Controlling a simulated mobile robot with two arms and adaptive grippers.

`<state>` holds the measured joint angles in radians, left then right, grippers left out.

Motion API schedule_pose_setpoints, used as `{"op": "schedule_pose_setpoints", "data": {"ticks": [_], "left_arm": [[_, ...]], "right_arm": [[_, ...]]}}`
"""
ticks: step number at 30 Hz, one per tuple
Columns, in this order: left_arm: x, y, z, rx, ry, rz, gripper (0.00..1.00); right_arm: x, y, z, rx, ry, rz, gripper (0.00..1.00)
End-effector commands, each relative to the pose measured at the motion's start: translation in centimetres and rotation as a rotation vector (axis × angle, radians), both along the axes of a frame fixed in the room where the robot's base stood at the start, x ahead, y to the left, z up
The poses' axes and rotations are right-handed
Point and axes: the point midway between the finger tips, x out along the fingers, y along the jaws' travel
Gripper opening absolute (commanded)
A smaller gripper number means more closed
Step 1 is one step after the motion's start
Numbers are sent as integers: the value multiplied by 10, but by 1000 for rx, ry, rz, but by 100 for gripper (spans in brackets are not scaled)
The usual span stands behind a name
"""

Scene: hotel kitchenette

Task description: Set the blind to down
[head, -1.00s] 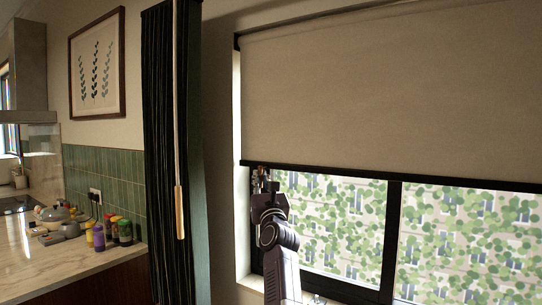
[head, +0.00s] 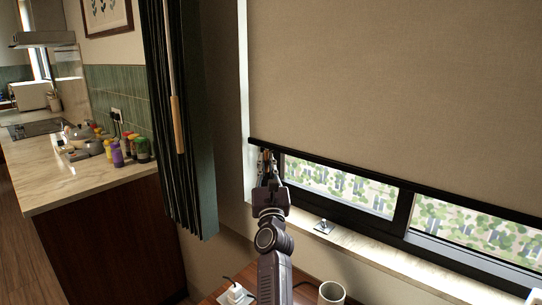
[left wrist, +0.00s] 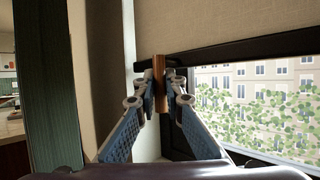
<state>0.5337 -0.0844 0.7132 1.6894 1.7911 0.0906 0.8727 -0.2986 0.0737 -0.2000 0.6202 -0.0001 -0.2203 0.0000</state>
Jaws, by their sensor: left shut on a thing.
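The blind (head: 390,90) is a beige roller shade with a black bottom bar (head: 400,181). It covers most of the window, and a low strip of glass shows under the bar. In the left wrist view the bar (left wrist: 245,46) runs across above my fingers. A small wooden pull (left wrist: 160,88) hangs at the bar's left end. My left gripper (head: 267,165) is at that end in the head view, and its fingers are shut on the wooden pull. The fingers partly hide the pull. My right gripper is not in view.
A dark green curtain (head: 185,150) with a wooden-handled wand (head: 178,125) hangs left of the window. Below are the window sill (head: 370,248) with a small metal fitting (head: 324,227), and a wooden surface with a mug (head: 331,293) and a white plug (head: 236,294). A counter (head: 80,180) stands at left.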

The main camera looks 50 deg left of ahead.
Motion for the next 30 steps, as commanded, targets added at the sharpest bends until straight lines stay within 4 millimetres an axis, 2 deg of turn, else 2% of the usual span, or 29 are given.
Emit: {"op": "schedule_pose_setpoints", "data": {"ticks": [9, 10, 12, 22, 30], "left_arm": [[0, 1, -3, -4, 3, 1, 0], [0, 1, -3, -4, 3, 1, 13], [0, 1, -3, -4, 3, 1, 18], [0, 1, 1, 0, 0, 2, 18], [-1, 2, 24, 9, 0, 3, 18]], "right_arm": [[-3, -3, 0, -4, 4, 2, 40], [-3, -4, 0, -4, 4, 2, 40], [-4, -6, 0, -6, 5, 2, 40], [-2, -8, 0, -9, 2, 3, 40], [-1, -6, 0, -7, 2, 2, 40]]}}
